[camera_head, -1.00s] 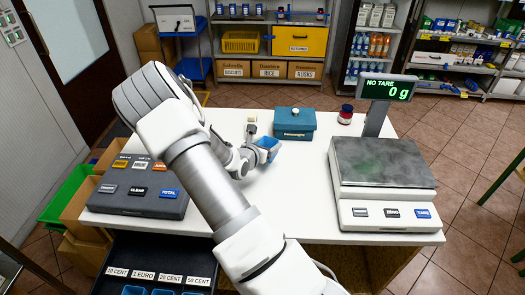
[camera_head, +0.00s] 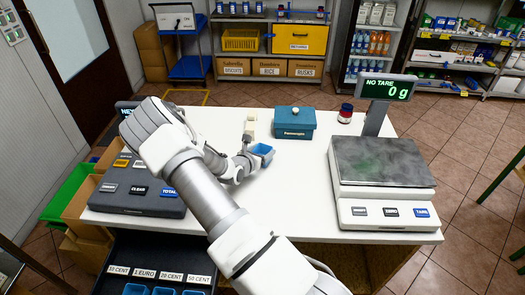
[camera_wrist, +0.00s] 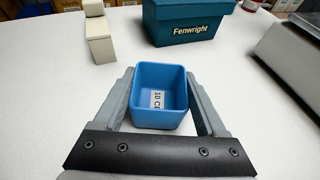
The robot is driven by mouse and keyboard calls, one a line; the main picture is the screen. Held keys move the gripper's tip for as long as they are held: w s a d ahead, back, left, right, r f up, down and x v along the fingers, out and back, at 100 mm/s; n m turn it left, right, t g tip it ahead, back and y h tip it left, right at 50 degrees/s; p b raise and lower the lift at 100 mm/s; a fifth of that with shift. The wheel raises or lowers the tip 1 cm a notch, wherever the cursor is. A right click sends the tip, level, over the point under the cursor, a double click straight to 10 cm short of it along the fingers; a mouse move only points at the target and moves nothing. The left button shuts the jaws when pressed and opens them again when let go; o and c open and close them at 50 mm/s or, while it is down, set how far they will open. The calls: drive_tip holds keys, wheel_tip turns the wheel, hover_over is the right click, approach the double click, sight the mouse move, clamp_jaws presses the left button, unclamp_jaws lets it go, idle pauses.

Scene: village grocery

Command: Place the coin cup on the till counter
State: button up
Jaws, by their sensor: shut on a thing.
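The coin cup (camera_head: 262,151) is a small blue square cup with an open top. In the wrist view the cup (camera_wrist: 161,118) sits between the two grey fingers of my gripper (camera_wrist: 163,105), and a "10 CE" label shows inside it. It looks empty. My gripper (camera_head: 256,156) is shut on the cup in the head view, over the middle of the white till counter (camera_head: 285,205). The cup is upright and low over the counter top; I cannot tell whether its base touches.
A teal Fenwright box (camera_head: 294,122) and a small cream object (camera_head: 250,124) stand behind the cup. A red-lidded jar (camera_head: 346,113) is farther right. The scale (camera_head: 382,180) takes the right side, the till keypad (camera_head: 140,185) the left. An open coin drawer (camera_head: 160,270) lies at front left.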

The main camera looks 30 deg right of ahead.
drive_tip(key=shift+f, duration=0.2)
drive_tip(key=o, duration=1.3)
drive_tip(key=shift+c, duration=0.2)
drive_tip(key=shift+r, duration=0.1)
